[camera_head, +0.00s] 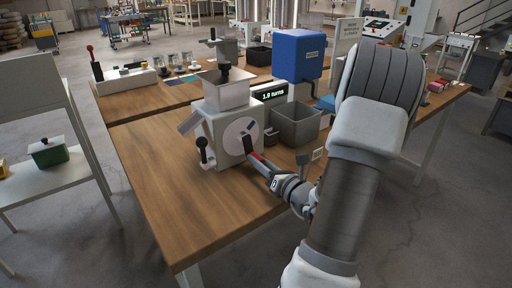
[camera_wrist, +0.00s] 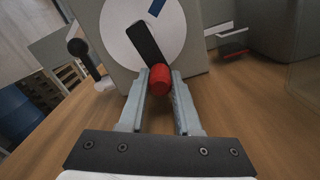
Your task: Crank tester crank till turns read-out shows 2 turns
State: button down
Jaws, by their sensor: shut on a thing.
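The tester (camera_head: 222,128) is a white box with a hopper on top, standing on the wooden bench. Its side carries a white disc (camera_wrist: 170,35) with a blue mark. The black crank arm (camera_wrist: 145,42) slants across this disc and ends in a red crank handle (camera_wrist: 160,80). My gripper (camera_wrist: 160,74) has a finger on each side of the red handle and is shut on it. In the head view the crank points down and to the right, toward my gripper (camera_head: 262,168). The turns read-out (camera_head: 273,95) behind the tester appears to show 1.9 turns.
A grey open bin (camera_head: 297,128) stands right of the tester, with a blue box (camera_head: 298,55) behind it. A black-knobbed lever (camera_head: 203,148) is on the tester's front. A small sign (camera_head: 317,155) stands near my arm. The bench front (camera_head: 180,205) is clear.

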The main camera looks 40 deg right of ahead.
jog(key=shift+a+r+m+p, duration=0.25)
jog(key=shift+m+p, duration=0.35)
jog(key=shift+p, duration=0.3)
jog(key=shift+w+a+f+m+p, duration=0.1)
jog(key=shift+a+f+m+p, duration=0.15)
jog(key=shift+m+p, duration=0.35)
grip_release()
jog(key=shift+s+a, duration=0.2)
jog(key=shift+s, duration=1.35)
jog(key=shift+s+a, duration=0.15)
jog(key=shift+s, duration=1.35)
